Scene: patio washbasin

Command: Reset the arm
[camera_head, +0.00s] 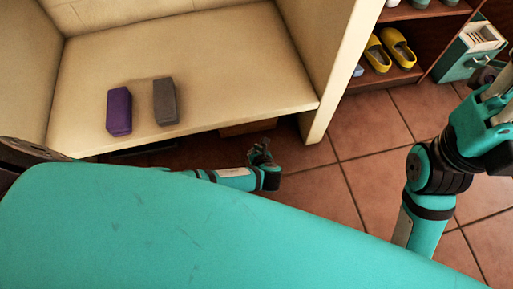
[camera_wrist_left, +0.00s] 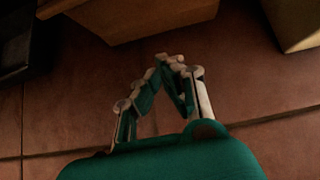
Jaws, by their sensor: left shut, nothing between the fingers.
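My left arm reaches out from the left, low in front of the cream bench (camera_head: 220,50). My left gripper (camera_head: 260,152) is beyond the front edge of my teal body, above the tiled floor. It is shut and empty. In the left wrist view its fingertips (camera_wrist_left: 170,62) come together over the floor. My right arm (camera_head: 430,190) stands bent at the right side of the head view. Its gripper is not in view.
A purple block (camera_head: 119,111) and a grey block (camera_head: 164,102) lie on the bench. A shelf (camera_head: 388,76) with yellow shoes (camera_head: 398,47) and a teal box (camera_head: 462,58) stand at upper right. The tiled floor (camera_head: 370,130) right of the bench is clear.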

